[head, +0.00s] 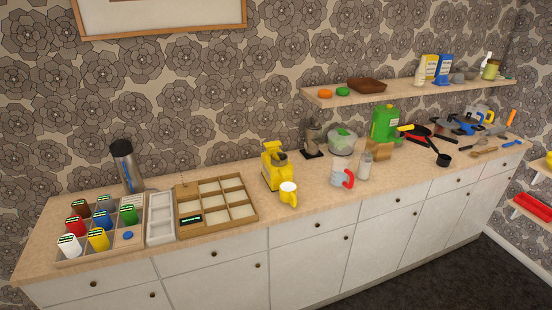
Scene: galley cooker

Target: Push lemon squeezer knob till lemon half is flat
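A yellow upright device (272,170), which looks like the lemon squeezer, stands on the counter near the middle of the head view. A yellow cup (288,195) with a pale inside stands right in front of it, near the counter's front edge. The squeezer's knob and any lemon half are too small to make out from here. My gripper is not in view.
A divided wooden tray (181,228) lies left of the squeezer. Further left are a white tray (161,219), coloured canisters and a dark flask (126,166). A shelf (400,91) hangs above.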

